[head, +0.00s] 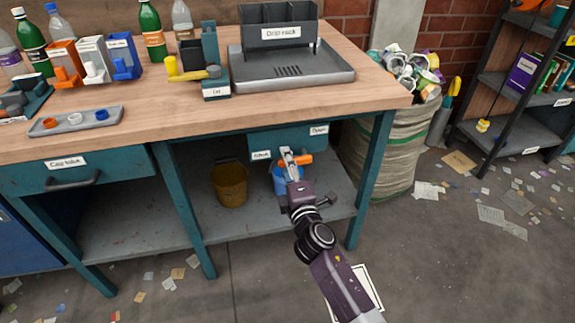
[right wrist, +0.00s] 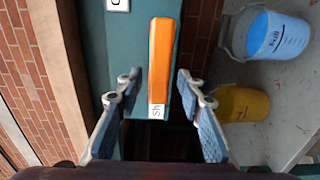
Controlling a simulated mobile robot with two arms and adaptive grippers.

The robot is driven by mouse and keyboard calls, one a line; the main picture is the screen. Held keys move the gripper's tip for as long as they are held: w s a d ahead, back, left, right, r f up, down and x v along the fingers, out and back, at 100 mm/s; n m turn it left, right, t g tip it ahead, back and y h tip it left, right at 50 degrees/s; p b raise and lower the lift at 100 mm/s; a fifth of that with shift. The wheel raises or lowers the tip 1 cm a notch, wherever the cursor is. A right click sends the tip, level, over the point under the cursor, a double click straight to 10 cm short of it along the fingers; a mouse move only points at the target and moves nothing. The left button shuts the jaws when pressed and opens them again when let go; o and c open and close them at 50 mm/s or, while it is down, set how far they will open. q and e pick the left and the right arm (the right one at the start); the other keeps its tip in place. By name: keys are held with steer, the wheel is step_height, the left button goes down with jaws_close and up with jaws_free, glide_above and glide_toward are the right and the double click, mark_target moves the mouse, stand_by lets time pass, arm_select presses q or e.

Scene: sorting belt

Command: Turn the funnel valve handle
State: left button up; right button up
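The orange valve handle (head: 305,159) sticks out at the front of a teal box (head: 290,138) under the bench top. In the right wrist view the handle (right wrist: 161,52) is a straight orange bar, with a partly legible white label at its near end. My right gripper (head: 289,153) is at the handle and hides part of it in the head view. In the right wrist view its open fingers (right wrist: 157,80) stand one on each side of the bar, with visible gaps. Whether they overlap the bar in depth is unclear. My left gripper is not in view.
A blue bucket (head: 281,183) and a yellow bucket (head: 231,186) stand on the lower shelf, close below my right gripper. The bench top (head: 170,105) overhangs the teal box. A bench leg (head: 371,180) and a full sack (head: 385,150) stand to the right.

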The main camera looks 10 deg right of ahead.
steer(key=s, duration=1.2)
steer(key=shift+d, duration=0.2)
